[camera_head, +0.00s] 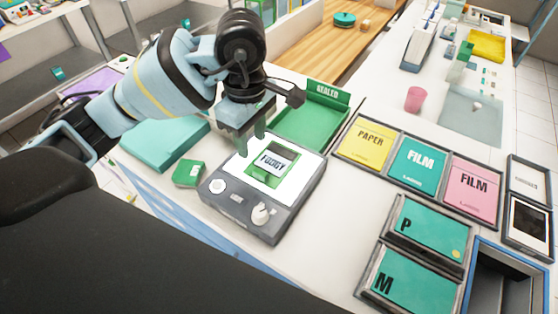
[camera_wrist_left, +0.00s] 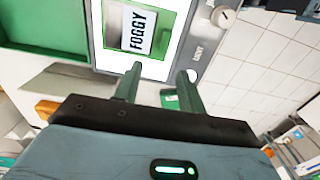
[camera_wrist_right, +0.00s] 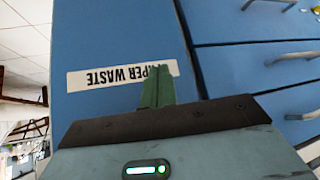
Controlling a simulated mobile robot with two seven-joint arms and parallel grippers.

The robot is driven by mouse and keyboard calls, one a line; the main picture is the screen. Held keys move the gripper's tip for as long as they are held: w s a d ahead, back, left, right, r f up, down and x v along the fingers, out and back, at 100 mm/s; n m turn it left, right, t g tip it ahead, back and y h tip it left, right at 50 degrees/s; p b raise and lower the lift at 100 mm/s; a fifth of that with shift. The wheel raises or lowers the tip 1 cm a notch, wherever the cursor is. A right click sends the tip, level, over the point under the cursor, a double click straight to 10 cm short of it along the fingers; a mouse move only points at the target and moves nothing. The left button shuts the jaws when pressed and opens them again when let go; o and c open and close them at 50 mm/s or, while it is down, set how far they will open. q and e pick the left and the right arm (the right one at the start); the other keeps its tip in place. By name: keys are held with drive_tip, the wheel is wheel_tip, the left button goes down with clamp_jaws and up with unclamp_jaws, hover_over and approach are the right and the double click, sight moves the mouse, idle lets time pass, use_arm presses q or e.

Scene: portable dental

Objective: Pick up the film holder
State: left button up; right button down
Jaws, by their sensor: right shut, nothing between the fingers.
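A green holder (camera_head: 252,178) with a white card reading FOGGY lies on the bright panel of the grey light box (camera_head: 228,203); I take it to be the film holder. In the left wrist view the holder (camera_wrist_left: 155,68) is just beyond the fingertips. My left gripper (camera_head: 251,140) is open and empty above the far left side of the holder; its fingers (camera_wrist_left: 160,75) stand apart. My right gripper (camera_wrist_right: 157,88) is shut and empty, in front of a blue cabinet face (camera_wrist_right: 110,35) with a PAPER WASTE label.
PAPER (camera_head: 367,143) and FILM (camera_head: 418,168) packets, and P and M trays (camera_head: 405,285), lie to the right. White counter is clear between them.

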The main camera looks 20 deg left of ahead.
sight(255, 169)
use_arm(q)
wheel_tip(255, 169, down, 3)
drive_tip(key=shift+s+r, duration=0.1)
drive_tip(key=shift+r, duration=0.05)
wheel_tip(255, 169, down, 5)
drive_tip(key=shift+s+d+f, duration=0.1)
drive_tip(key=shift+s+d, duration=0.05)
use_arm(e)
drive_tip(key=shift+s+a, duration=0.15)
drive_tip(key=shift+s, duration=0.15)
use_arm(q)
clamp_jaws()
idle(0.3)
